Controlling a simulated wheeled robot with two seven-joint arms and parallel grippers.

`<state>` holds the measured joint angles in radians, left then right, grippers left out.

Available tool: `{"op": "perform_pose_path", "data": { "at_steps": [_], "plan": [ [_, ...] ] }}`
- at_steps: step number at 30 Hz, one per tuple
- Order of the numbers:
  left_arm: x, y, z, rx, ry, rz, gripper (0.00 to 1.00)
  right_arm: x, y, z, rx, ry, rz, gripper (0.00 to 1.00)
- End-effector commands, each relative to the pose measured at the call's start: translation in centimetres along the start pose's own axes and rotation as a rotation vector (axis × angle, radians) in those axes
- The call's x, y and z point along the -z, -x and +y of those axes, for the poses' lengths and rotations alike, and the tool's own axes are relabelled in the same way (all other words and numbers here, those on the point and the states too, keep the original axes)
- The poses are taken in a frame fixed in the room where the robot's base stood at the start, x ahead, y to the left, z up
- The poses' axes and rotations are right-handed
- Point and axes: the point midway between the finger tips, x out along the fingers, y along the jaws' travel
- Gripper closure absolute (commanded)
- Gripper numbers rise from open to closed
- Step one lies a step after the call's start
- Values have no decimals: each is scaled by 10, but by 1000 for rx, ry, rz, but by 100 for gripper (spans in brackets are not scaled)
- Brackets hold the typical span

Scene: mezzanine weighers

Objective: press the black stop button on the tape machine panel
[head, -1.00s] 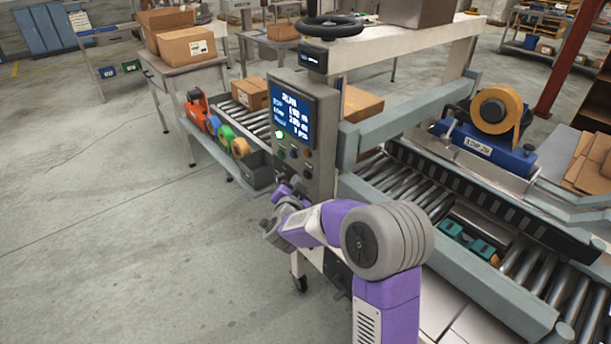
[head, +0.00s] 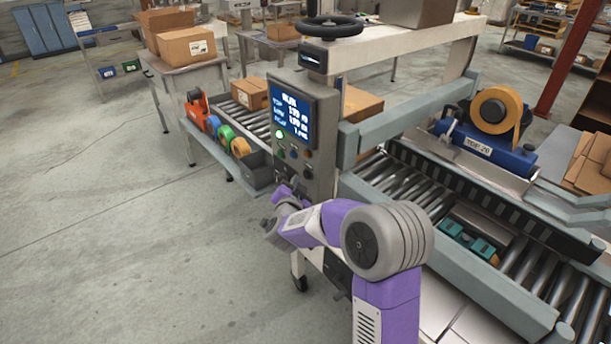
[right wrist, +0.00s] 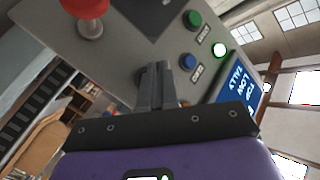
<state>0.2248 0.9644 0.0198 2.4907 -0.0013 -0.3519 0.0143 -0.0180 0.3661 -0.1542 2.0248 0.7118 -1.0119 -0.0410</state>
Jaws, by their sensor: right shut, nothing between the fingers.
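The tape machine panel (head: 325,140) is a grey box with a lit blue screen (head: 292,112). Below the screen are a lit green lamp (head: 280,134) and a row of small buttons. My left gripper is out of view.
A red mushroom button (right wrist: 88,8) stands out from the panel near my fingers. A side shelf with a dark bin (head: 262,172) and tape rolls is left of the panel. The roller conveyor (head: 400,183) lies to the right. Open floor is at left.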

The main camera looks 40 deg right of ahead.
Motion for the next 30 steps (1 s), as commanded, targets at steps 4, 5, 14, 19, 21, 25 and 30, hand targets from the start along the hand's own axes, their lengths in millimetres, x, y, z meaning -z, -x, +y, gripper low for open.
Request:
{"op": "perform_pose_path", "data": {
  "at_steps": [4,5,14,19,21,25,30],
  "plan": [
    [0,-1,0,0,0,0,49,2,-2,2,0,-1,1,100],
    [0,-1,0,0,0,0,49,2,-3,2,0,-1,1,100],
    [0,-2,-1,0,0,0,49,4,-6,4,0,0,0,100],
    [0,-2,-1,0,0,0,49,5,-6,4,0,0,0,100],
    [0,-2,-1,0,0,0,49,5,-6,5,0,0,0,100],
    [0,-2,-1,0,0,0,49,6,-7,5,0,0,1,100],
    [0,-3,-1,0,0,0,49,7,-9,7,0,0,1,100]
  ]
}}
